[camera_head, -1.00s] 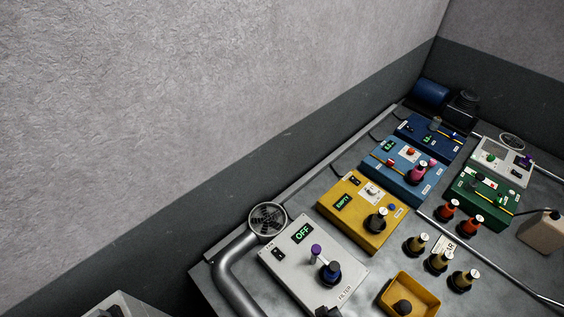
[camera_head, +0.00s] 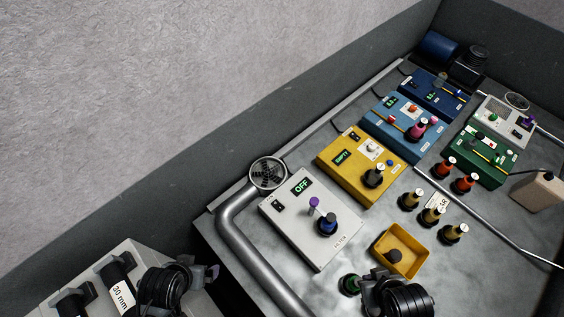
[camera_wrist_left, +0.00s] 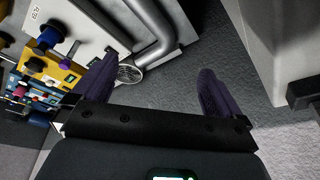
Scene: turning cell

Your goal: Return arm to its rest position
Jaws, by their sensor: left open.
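My left gripper (camera_wrist_left: 158,66) is open in the left wrist view, its two dark purple fingers wide apart with nothing between them. In the head view a dark ribbed wrist of mine (camera_head: 168,288) shows at the lower left, beside the grey cabinet. A second dark ribbed wrist of mine (camera_head: 397,297) shows at the bottom edge, in front of the yellow tray. Its fingers cannot be made out.
The filter box (camera_head: 312,218) reads OFF; a duct (camera_head: 238,245) curves along its left side. The grey cabinet (camera_head: 45,296) carries black cylinders. A yellow tray (camera_head: 410,268), a yellow box (camera_head: 345,185) and several small bottles stand on the bench.

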